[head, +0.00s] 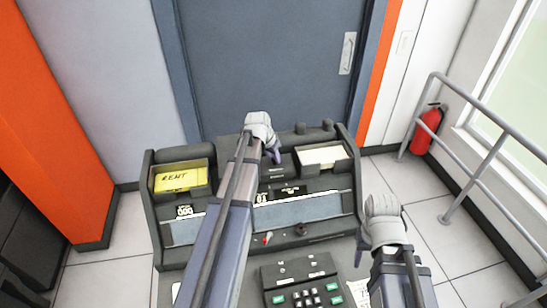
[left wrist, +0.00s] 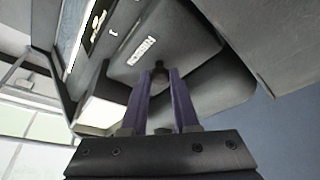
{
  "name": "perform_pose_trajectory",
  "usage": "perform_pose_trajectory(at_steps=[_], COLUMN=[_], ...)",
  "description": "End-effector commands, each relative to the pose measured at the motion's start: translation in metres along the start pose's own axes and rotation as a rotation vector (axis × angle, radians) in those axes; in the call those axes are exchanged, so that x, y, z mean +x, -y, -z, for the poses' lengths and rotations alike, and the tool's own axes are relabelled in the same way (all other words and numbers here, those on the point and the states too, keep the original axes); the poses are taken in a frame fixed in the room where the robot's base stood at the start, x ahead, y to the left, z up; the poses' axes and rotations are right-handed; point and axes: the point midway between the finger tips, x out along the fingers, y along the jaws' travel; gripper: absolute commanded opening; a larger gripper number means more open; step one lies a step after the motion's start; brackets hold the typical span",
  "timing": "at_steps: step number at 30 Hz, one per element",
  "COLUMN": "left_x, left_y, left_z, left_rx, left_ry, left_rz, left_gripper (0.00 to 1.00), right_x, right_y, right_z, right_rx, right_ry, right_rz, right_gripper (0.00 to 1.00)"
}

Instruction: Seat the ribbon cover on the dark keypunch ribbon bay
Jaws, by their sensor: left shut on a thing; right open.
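The ribbon cover (left wrist: 190,40) is a dark grey plate with a small white label and a dark knob (left wrist: 159,70). My left gripper (head: 276,157) is over the upper middle of the dark keypunch; the left wrist view shows its purple fingers (left wrist: 160,88) shut on the knob. In the head view the cover (head: 284,172) shows partly beside my fingers, between the yellow and white card trays. The ribbon bay is hidden under the cover and my arm; I cannot tell whether the cover touches it. My right gripper (head: 361,248) is open and empty at the keypunch's right front edge.
A yellow card tray (head: 180,178) stands left and a white card tray (head: 322,156) right on the keypunch top. A keypad (head: 303,288) lies in front. Behind is a blue-grey door (head: 262,60). A grey railing (head: 480,180) and fire extinguisher (head: 426,131) stand at right.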

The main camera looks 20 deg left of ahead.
Motion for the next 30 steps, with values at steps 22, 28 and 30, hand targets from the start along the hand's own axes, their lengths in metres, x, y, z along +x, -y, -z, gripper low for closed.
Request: perform_pose_trajectory(at_steps=[22,28,30], left_x=[0.008,0.009,0.011], left_y=[0.000,0.000,0.000], left_z=[-0.003,-0.004,-0.004], left_rx=[0.000,0.000,0.000], left_ry=[0.000,0.000,0.000], left_rz=[0.000,0.000,0.000], left_gripper=[0.00,0.00,0.00], right_x=[0.009,0.010,0.011], right_y=[0.001,0.001,0.001], right_z=[0.001,0.001,0.001], right_rx=[0.000,0.000,0.000], right_ry=[0.000,0.000,0.000], right_rz=[0.000,0.000,0.000], right_gripper=[0.50,0.50,0.50])
